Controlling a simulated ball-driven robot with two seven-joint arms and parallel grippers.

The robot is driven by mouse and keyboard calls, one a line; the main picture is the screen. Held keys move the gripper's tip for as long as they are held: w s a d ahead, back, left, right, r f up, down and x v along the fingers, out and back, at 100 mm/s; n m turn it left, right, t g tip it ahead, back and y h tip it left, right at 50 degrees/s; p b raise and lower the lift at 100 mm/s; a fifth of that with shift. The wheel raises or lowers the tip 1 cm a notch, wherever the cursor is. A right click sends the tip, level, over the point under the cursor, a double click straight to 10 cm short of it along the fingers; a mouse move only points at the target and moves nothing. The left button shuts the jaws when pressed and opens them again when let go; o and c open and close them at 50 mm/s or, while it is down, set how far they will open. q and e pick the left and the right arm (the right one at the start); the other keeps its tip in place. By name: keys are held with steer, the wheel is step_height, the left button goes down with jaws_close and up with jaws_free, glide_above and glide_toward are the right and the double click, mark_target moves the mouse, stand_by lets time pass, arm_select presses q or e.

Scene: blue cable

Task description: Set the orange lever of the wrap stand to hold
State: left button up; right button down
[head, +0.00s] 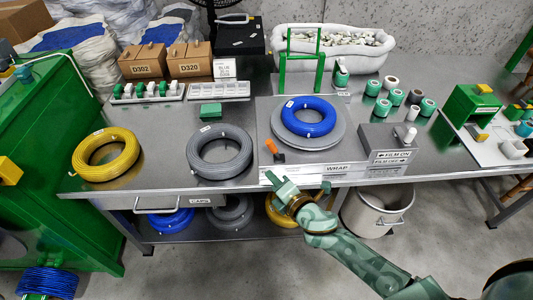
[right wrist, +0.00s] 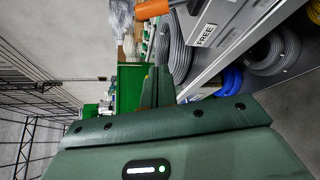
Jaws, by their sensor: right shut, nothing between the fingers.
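The wrap stand (head: 263,112) is a grey box on the metal bench, with a blue cable coil (head: 308,115) on its round grey turntable. Its orange lever (head: 270,146) stands tilted on a dark mount at the front left of the stand's top. In the right wrist view the orange lever (right wrist: 152,9) is at the top edge, partly cut off, near a FREE label (right wrist: 207,35). My right gripper (head: 270,178) is shut and empty in front of the stand's front edge, below the lever and apart from it; its fingers also show in the right wrist view (right wrist: 158,88). My left gripper is out of view.
A grey coil (head: 219,151) lies left of the stand and a yellow coil (head: 105,155) farther left. A box with FILM ON and FILM OFF labels (head: 392,156) stands at right. A green frame (head: 302,60) rises behind. A bin (head: 377,212) stands below the bench.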

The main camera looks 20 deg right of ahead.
mark_target(274, 149)
steer(key=b+x, duration=0.3)
steer(key=x, duration=0.6)
steer(key=shift+w+a+f, duration=0.1)
steer(key=shift+w+f, duration=0.15)
steer(key=shift+w, duration=0.05)
steer(key=d, duration=0.1)
steer(key=d+r, duration=0.1)
steer(key=d+p, duration=0.1)
steer(key=shift+d+r, duration=0.3)
steer(key=shift+r, duration=0.1)
steer(key=shift+d+m+b, duration=0.2)
steer(key=shift+m+b, duration=0.15)
steer(key=shift+m, duration=0.05)
